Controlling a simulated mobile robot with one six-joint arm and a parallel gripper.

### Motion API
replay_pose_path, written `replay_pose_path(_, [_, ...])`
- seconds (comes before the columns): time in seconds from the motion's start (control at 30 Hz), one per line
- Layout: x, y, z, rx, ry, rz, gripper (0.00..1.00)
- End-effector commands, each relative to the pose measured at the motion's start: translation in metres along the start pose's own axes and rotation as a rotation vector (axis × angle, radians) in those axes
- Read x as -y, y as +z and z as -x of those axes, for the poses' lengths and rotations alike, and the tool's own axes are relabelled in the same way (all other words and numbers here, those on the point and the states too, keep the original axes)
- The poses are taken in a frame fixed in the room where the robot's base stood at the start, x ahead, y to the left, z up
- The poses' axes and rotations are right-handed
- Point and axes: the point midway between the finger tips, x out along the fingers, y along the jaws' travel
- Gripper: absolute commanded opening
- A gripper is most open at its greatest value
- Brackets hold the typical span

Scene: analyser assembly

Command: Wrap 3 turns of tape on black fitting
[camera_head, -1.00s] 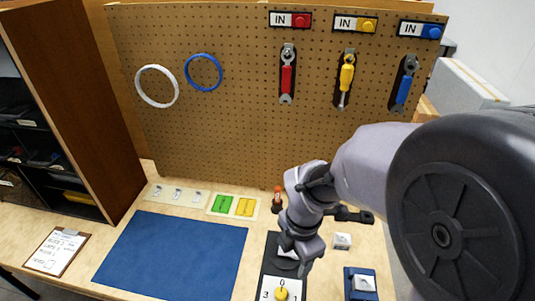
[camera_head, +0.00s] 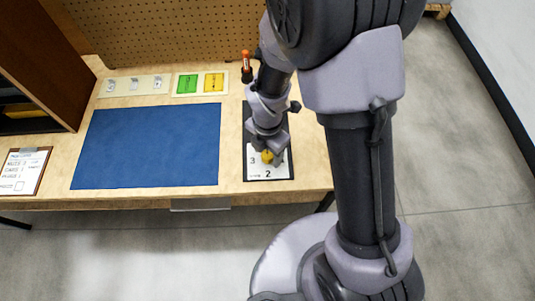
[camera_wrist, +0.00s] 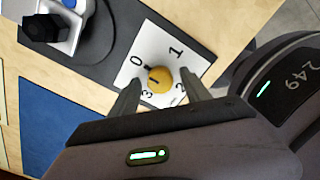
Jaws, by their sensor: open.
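A round yellow knob (camera_wrist: 160,80) sits on a white dial card (camera_wrist: 128,78) marked 0, 1, 2 and 3. A dark pointer on the knob faces the 0 in the wrist view. My gripper (camera_wrist: 160,76) is open, its two fingers on either side of the knob; I cannot tell whether they touch it. In the head view my gripper (camera_head: 268,152) is over the dial card (camera_head: 280,171), with the knob (camera_head: 267,156) partly hidden. A black faceted piece (camera_wrist: 44,28), possibly the fitting, shows at the upper left of the wrist view beside a grey-white device with a blue part.
A blue mat (camera_head: 150,145) lies left of the dial. Behind it are a pale tray (camera_head: 134,86) with small parts and a card with green and yellow pieces (camera_head: 200,83). A red-topped tool (camera_head: 246,67) stands near my arm. The table's front edge is close to the dial.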

Motion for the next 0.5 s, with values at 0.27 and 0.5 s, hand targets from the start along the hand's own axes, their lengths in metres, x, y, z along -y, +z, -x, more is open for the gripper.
replay_pose_path(0.27, [0.0,0.0,-0.0008,0.0,0.0,0.0,0.52])
replay_pose_path(0.5, [0.0,0.0,-0.0007,0.0,0.0,-0.001,0.05])
